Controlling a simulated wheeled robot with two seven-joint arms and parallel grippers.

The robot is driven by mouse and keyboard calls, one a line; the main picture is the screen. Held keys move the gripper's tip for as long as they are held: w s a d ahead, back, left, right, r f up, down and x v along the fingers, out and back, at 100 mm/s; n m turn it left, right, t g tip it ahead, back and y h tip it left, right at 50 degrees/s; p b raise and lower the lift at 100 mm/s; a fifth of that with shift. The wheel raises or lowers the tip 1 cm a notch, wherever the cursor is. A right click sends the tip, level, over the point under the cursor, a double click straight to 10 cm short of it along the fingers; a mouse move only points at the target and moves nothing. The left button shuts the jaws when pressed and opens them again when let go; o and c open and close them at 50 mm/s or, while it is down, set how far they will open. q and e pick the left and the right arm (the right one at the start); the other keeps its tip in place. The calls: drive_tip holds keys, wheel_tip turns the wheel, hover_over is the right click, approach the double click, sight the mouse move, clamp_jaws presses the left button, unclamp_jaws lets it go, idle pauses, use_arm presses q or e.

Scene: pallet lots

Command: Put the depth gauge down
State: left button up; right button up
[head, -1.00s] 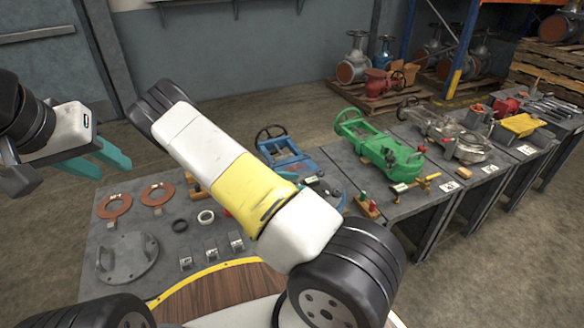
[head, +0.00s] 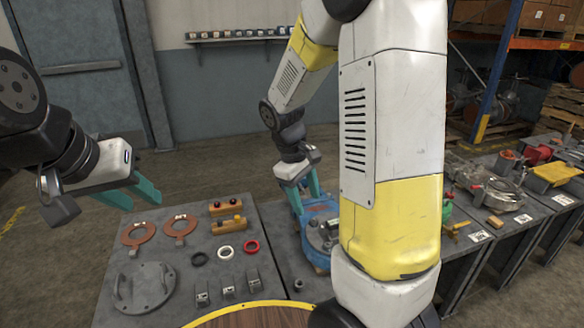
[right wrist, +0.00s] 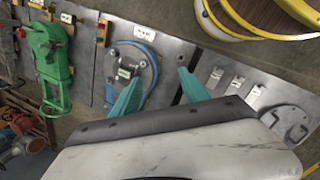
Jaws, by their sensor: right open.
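I cannot pick out the depth gauge for certain in either view. My right gripper (head: 304,198) is open over the second table, with nothing visible between its fingers. Its two teal fingers, spread apart, also show in the right wrist view (right wrist: 158,88). Below it lies a blue casting (head: 312,222) with a grey round cover (head: 326,238); the cover also shows in the right wrist view (right wrist: 130,58), with white labels. My left gripper (head: 132,196) is open and empty at the left, beyond the near table's left edge.
The near table (head: 185,262) holds copper-coloured rings (head: 138,233), a grey flange (head: 146,288), small rings and small blocks. A small grey cylinder (head: 298,285) stands on the second table. A green casting (right wrist: 50,60) lies farther along. My right arm hides part of the tables.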

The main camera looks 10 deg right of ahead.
drive_tip(key=s+a+r+m+t+y, duration=0.2)
drive_tip(key=s+r+m+t, duration=0.1)
drive_tip(key=s+r, duration=0.4)
drive_tip(key=s+a+r+m+t+y, duration=0.2)
drive_tip(key=s+r+m+t+y, duration=0.1)
drive_tip(key=s+r, duration=0.4)
wheel_tip(320, 180, up, 2)
drive_tip(key=shift+s+a+r, duration=0.15)
drive_tip(key=shift+a+r, duration=0.05)
drive_tip(key=shift+a, duration=0.2)
